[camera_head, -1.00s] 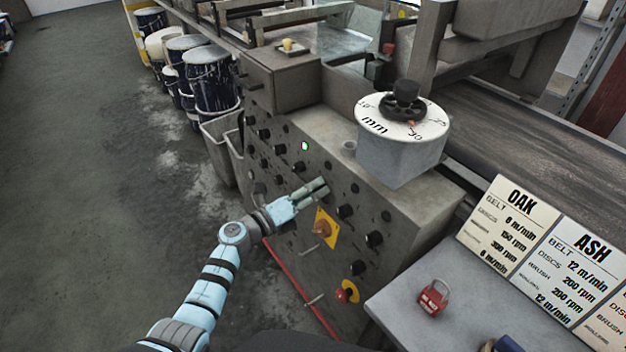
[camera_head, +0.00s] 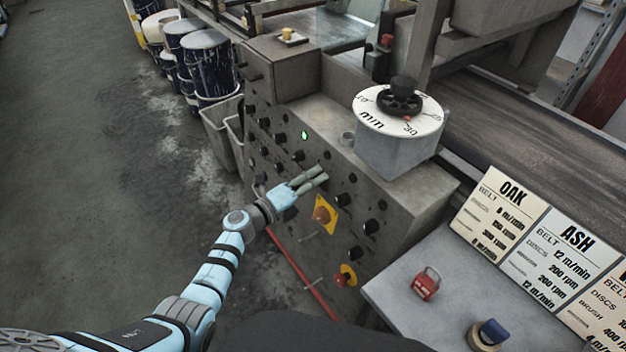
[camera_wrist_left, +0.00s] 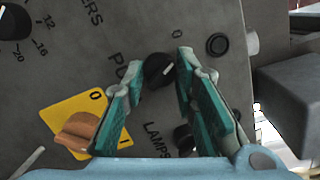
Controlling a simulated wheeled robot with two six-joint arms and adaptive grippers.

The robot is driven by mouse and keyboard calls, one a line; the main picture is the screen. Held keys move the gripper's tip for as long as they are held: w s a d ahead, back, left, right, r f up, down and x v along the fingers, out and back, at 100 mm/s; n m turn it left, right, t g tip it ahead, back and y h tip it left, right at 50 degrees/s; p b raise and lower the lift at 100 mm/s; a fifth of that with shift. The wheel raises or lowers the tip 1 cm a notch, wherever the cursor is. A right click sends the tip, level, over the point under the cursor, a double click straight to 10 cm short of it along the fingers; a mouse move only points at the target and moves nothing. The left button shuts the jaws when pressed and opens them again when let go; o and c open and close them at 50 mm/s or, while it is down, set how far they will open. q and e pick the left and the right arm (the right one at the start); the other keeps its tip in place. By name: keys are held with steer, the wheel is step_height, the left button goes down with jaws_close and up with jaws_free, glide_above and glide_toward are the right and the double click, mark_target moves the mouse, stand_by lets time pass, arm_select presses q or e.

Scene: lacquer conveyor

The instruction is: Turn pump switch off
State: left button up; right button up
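The pump switch is a black rotary knob (camera_wrist_left: 158,70) on the grey control panel, beside lettering that starts "PU"; the rest is hidden by a finger. A 0 mark is printed up and right of it. My left gripper (camera_wrist_left: 160,64) is open, with one teal finger on each side of the knob. I cannot tell whether the fingers touch it. In the head view the left gripper (camera_head: 316,178) reaches to the panel above the orange switch, and its fingers hide the knob. My right gripper is not in view.
An orange switch (camera_wrist_left: 76,134) on a yellow plate sits left of the fingers, and the LAMPS knob (camera_wrist_left: 183,137) below. A green lamp (camera_head: 304,135) glows. A red emergency button (camera_head: 341,280) is lower on the panel. A thickness dial (camera_head: 400,125) stands above.

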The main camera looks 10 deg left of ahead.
arm_select(q)
steer(key=o, duration=0.3)
steer(key=shift+o, duration=0.2)
steer(key=v, duration=1.2)
